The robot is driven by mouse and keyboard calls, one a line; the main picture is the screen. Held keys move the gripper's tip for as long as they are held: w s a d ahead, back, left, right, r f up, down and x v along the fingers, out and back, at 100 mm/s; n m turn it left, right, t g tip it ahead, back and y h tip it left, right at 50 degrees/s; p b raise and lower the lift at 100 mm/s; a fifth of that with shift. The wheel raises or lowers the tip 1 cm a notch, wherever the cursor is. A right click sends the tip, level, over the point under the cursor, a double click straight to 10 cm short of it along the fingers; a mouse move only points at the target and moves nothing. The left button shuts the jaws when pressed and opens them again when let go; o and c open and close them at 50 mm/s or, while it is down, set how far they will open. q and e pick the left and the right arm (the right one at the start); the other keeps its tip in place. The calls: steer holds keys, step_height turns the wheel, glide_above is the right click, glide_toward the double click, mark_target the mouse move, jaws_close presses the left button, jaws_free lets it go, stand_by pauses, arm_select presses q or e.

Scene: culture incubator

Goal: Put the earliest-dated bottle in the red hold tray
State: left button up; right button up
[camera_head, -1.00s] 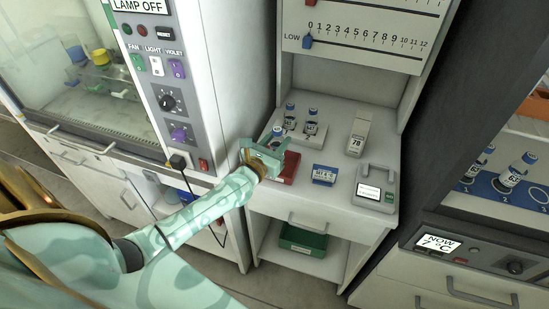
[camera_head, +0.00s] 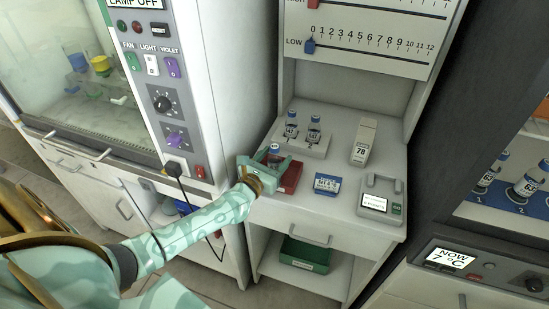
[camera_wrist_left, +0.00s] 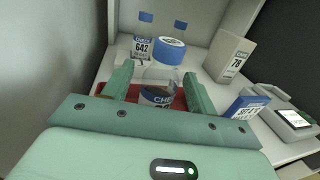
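A clear bottle with a blue cap (camera_wrist_left: 171,50) and a partly hidden dark label stands upright at the red tray (camera_head: 292,174). My left gripper (camera_head: 265,162) is around this bottle, with one finger on each side. In the left wrist view (camera_wrist_left: 160,72) the fingers look apart from the glass, with slivers of red tray showing between. The bottle's base and most of its label are hidden. Two more blue-capped bottles, a left one (camera_head: 291,125) and a right one (camera_head: 314,129), stand in a pale rack behind. The left one's label reads 642 in the wrist view. My right gripper is out of view.
A blue sign (camera_head: 327,184) stands right of the red tray. A grey device (camera_head: 381,198) with a small screen and a tall box marked 78 (camera_head: 363,143) are further right. A green bin (camera_head: 304,254) sits on the shelf below. A cabinet wall (camera_head: 232,100) rises close on the left.

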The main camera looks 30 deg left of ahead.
arm_select(q)
steer(key=shift+r, duration=0.1)
steer(key=shift+s+r+p, duration=0.1)
steer(key=shift+r+p, duration=0.1)
steer(key=shift+p, duration=0.15)
steer(key=s, duration=1.2)
steer(key=s+d+f+m+g, duration=0.1)
steer(key=s+f+m+g, duration=0.2)
steer(key=s+f+m, duration=0.45)
steer(key=s+d+f+m+g+h, duration=0.1)
steer(key=s+f+m+g, duration=0.25)
steer(key=f+m, duration=0.7)
steer(key=s+d+f+m+g, duration=0.25)
steer(key=s+f+m, duration=0.35)
steer(key=f, duration=0.6)
steer(key=s+d+f+m+g, duration=0.2)
steer(key=s+f+m+g, duration=0.2)
steer(key=s+m, duration=0.4)
steer(key=s+d+f+m+g, duration=0.2)
steer(key=s+f+m+g, duration=0.2)
steer(key=s, duration=1.2)
step_height(320, 180, down, 2)
steer(key=m, duration=0.4)
steer(key=shift+p, duration=0.35)
